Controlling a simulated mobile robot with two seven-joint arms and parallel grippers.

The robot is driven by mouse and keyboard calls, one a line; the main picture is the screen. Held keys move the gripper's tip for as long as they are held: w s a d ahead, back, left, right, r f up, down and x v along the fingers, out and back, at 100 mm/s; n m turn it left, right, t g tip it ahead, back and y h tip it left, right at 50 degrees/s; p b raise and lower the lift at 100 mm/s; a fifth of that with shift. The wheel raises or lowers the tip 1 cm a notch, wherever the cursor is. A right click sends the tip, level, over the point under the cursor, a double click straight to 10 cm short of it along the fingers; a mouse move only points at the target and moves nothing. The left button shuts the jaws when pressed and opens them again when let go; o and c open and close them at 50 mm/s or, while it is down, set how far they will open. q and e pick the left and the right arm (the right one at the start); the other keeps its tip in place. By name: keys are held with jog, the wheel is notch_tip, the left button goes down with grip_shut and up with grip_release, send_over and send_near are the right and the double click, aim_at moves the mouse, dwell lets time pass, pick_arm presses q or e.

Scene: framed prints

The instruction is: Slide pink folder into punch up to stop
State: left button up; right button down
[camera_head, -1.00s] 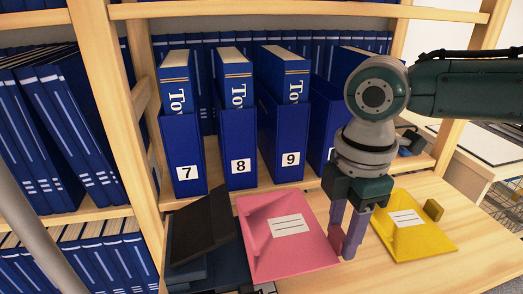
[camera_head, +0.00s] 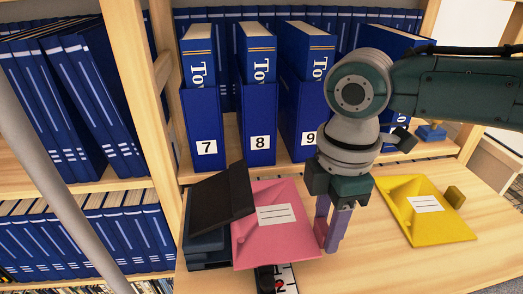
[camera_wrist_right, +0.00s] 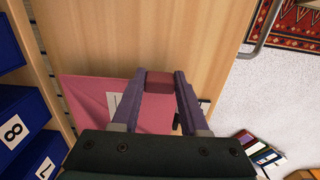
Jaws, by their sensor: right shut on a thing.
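The pink folder (camera_head: 290,245) with a white lined label lies on the wooden desk. The hole punch (camera_head: 205,250), dark blue with a raised black lever (camera_head: 220,200), stands to its left. The folder's left edge meets the punch, and the lever overlaps its upper left part; how deep the edge sits inside is hidden. My right gripper (camera_head: 327,240) points down, shut on the folder's right edge. In the right wrist view a reddish-pink piece (camera_wrist_right: 160,84) sits between the fingertips, with the folder (camera_wrist_right: 88,100) beside them. My left gripper is not in view.
A black piece (camera_head: 265,279) and a white marked strip (camera_head: 287,278) show below the folder. A yellow folder (camera_head: 428,222) lies to the right with a small olive block (camera_head: 455,197). Blue binders numbered 7 (camera_head: 207,125) and 8 (camera_head: 258,125) stand behind. Bare desk lies front right.

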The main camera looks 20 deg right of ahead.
aim_at(301, 240)
jog(key=shift+w+a, duration=0.2)
jog(key=shift+a, duration=0.45)
jog(key=shift+w+a, duration=0.25)
jog(key=shift+a, duration=0.9)
jog(key=shift+c, duration=1.7)
grip_release()
